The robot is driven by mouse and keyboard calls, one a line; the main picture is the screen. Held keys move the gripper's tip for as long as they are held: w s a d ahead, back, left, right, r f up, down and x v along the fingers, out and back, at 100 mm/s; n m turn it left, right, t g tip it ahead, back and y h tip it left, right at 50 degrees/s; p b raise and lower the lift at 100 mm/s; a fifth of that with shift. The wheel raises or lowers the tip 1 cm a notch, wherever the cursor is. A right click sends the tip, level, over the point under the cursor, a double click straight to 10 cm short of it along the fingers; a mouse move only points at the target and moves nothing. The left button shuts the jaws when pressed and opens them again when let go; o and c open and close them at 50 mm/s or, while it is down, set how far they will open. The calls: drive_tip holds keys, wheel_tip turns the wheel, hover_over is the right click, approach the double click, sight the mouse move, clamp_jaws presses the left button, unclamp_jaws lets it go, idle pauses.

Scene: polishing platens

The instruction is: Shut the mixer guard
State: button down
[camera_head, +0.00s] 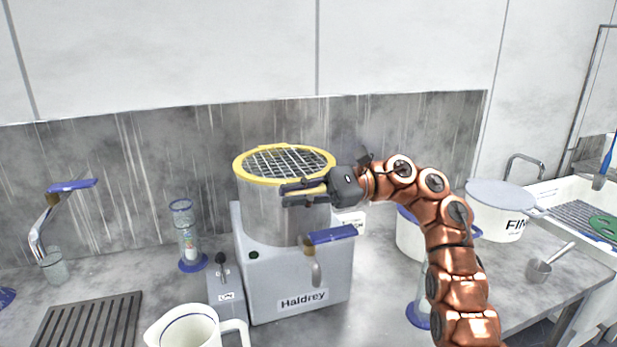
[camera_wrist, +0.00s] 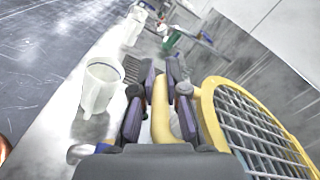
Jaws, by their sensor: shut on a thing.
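The mixer guard (camera_head: 285,162), a yellow ring with a wire grid, lies about level over the mouth of the steel mixer bowl (camera_head: 270,215). I cannot tell whether a small gap is left between them. The grey mixer (camera_head: 295,285) is marked "Haldrey" and stands on the worktop. My gripper (camera_head: 286,194) is at the front right of the ring, its fingers shut on the guard's yellow handle. The wrist view shows the yellow handle (camera_wrist: 161,112) between the dark fingers (camera_wrist: 163,90), with the guard's ring and grid (camera_wrist: 265,135) to the right.
A white jug (camera_head: 185,328) stands in front of the mixer, with a small lever box (camera_head: 227,290) beside it. A blue-handled tap (camera_head: 318,240) juts from the mixer's front. A white pot (camera_head: 497,215) and a ladle (camera_head: 545,265) are at the right. A slatted drain (camera_head: 88,322) is at the left.

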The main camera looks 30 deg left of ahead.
drive_tip(key=shift+s+a+f, duration=0.1)
drive_tip(key=shift+s+f, duration=0.1)
drive_tip(key=shift+f, duration=0.2)
drive_tip(key=shift+f, duration=0.15)
drive_tip(key=c, duration=1.2)
unclamp_jaws()
drive_tip(key=shift+w, duration=0.1)
drive_tip(key=shift+w+r, duration=0.1)
drive_tip(key=shift+r, duration=0.1)
drive_tip(key=shift+r, duration=0.1)
